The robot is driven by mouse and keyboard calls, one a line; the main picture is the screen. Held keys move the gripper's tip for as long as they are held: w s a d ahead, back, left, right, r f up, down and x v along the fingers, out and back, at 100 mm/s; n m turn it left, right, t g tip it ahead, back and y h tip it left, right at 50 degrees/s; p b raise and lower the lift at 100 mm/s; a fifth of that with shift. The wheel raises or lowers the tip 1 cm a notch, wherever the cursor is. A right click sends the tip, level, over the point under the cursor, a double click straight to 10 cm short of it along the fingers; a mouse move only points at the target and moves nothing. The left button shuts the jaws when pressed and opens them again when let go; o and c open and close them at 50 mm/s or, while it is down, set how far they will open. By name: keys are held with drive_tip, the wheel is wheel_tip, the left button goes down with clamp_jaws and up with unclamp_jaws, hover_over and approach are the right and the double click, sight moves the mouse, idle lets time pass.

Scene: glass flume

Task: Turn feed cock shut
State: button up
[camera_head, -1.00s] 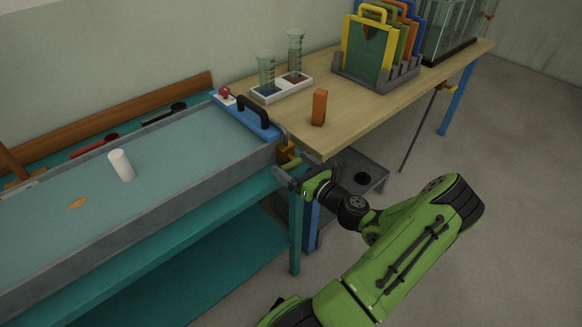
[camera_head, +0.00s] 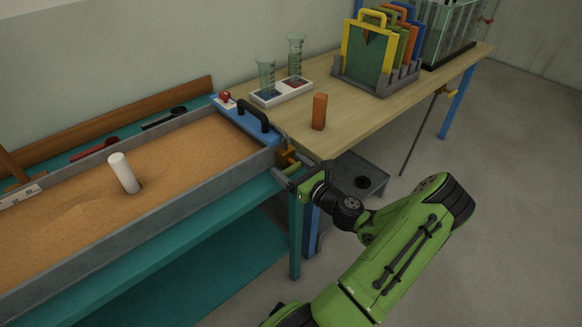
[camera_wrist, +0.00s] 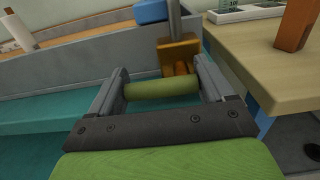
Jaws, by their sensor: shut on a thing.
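The feed cock has a brass-coloured body (camera_wrist: 178,52) at the flume's near right corner, below the blue end box; in the head view its body (camera_head: 287,155) is small and partly hidden. My gripper (camera_wrist: 161,84) is shut on its yellow-green handle (camera_wrist: 162,89), which lies crosswise between the two jaws in the wrist view. In the head view my gripper (camera_head: 284,175) is at the flume's end, beside the teal leg. The flume (camera_head: 150,227) has grey walls and a sandy bed, with no water cover seen. A white cylinder (camera_head: 122,172) stands tilted in the sand.
The wooden table (camera_head: 365,115) adjoins on the right, with an orange block (camera_head: 319,111) near its edge, a white tray (camera_head: 282,93) of glass cylinders and a rack (camera_head: 376,82) of coloured panels. A grey stand (camera_head: 362,180) is behind my wrist. Floor at right is clear.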

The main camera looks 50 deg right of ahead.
drive_tip(key=o, duration=0.9)
drive_tip(key=p+v, duration=0.3)
drive_tip(key=v, duration=1.3)
drive_tip(key=shift+w, duration=0.1)
